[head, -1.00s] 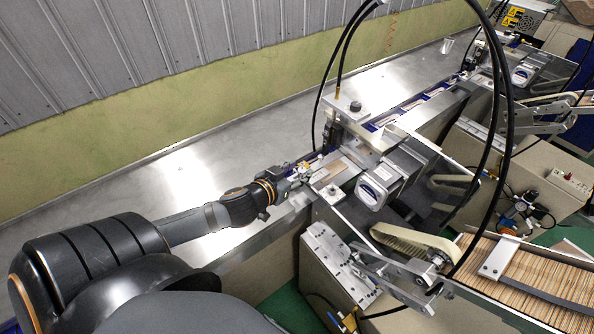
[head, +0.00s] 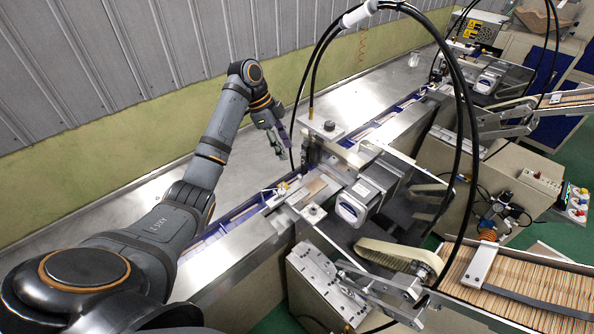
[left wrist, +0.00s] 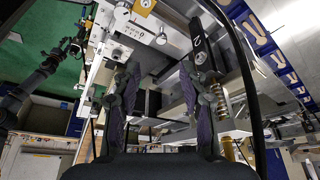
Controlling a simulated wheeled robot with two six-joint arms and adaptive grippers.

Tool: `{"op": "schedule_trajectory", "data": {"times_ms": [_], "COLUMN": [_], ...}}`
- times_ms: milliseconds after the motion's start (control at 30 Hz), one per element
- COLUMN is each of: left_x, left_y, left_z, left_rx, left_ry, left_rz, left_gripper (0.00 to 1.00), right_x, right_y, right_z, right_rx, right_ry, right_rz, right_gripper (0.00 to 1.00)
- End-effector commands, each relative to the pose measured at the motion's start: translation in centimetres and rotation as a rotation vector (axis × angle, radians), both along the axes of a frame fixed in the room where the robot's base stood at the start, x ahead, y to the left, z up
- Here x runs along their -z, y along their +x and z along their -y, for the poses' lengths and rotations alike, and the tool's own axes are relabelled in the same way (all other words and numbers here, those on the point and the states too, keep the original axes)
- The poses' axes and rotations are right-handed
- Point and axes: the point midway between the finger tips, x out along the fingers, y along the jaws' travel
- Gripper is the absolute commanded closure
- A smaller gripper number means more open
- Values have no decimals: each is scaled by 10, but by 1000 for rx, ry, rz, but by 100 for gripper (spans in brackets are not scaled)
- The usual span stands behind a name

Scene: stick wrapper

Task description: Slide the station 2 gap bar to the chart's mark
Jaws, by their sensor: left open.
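My left gripper (head: 280,148) is raised above the steel table, on the wall side of the nearer wrapping station (head: 322,180). In the left wrist view its dark ribbed fingers (left wrist: 158,98) are apart, with nothing held between them. A black slotted bar (left wrist: 204,55) with a round silver knob is beyond the right finger. A white marked plate (left wrist: 140,32) with round knobs is above the left finger; its small print is unreadable. I cannot tell which part is the gap bar, and I make out no chart. A dark arm, probably my right, shows at the left wrist view's left edge; its jaws are unclear.
Black hoses (head: 462,110) arch over the nearer station. A stick hopper (head: 520,285) is at lower right. A second station (head: 490,80) stands farther back. Bare steel table (head: 350,100) lies along the wall. A blue-edged channel (head: 225,228) runs toward the nearer station.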

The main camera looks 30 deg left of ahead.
Motion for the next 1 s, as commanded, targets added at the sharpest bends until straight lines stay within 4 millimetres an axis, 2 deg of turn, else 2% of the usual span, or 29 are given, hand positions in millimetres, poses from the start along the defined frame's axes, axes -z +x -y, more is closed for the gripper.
{"op": "schedule_trajectory", "data": {"times_ms": [333, 367, 533, 700, 933, 1000], "left_x": [62, 60, 83, 95, 98, 97], "left_y": [6, 7, 10, 11, 12, 12], "left_z": [21, 23, 33, 37, 37, 37], "left_rx": [-3, -4, -5, -7, -7, -7], "left_ry": [2, 1, 3, 4, 5, 5], "left_rz": [1, 0, -1, 2, 2, 2], "left_gripper": [58, 58, 58, 58, 58, 66], "right_x": [57, 47, 38, 35, 36, 36], "right_y": [-1, -1, -2, -1, -1, -1], "right_z": [1, 1, 2, 3, 3, 3], "right_rx": [0, 0, -1, -1, -1, -1], "right_ry": [-1, -1, -2, -3, -3, -3], "right_rz": [-1, -2, -3, -2, -2, -2], "right_gripper": [52, 52, 52, 52, 52, 52]}}
